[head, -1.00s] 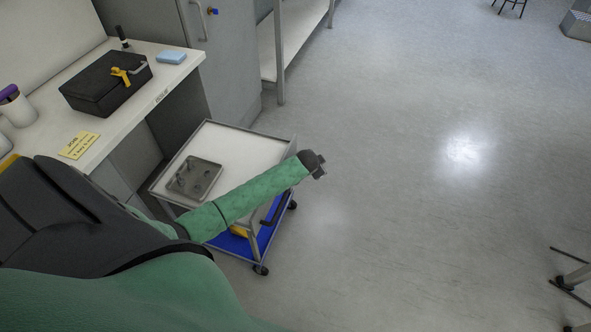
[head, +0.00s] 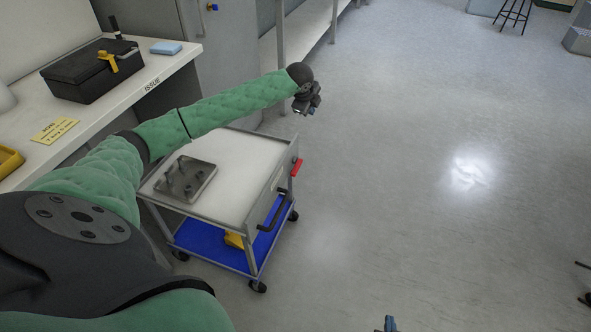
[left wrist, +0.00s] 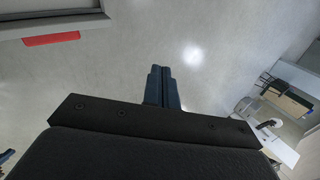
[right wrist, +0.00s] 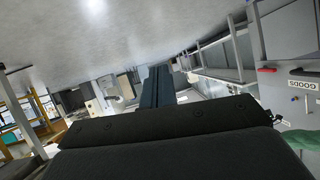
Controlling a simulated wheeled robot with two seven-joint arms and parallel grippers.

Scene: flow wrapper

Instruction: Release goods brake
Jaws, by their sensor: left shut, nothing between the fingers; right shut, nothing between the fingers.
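A grey trolley (head: 222,200) with a white top stands beside the bench. A red lever (head: 297,167) sticks out at its right-hand upper edge; a red bar also shows at the top left of the left wrist view (left wrist: 51,39). A GOODS label (right wrist: 303,85) shows in the right wrist view, with a red piece (right wrist: 266,70) near it. My left gripper (head: 306,110) is shut and empty, above and beyond the red lever, apart from it. My right gripper (head: 388,324) is shut and empty, only its tip showing at the bottom edge.
A grey metal plate with posts (head: 185,180) lies on the trolley top. A black handle (head: 272,212) is on its side; a blue lower shelf (head: 215,247) holds something yellow. The bench (head: 150,72) bears a black box (head: 88,72).

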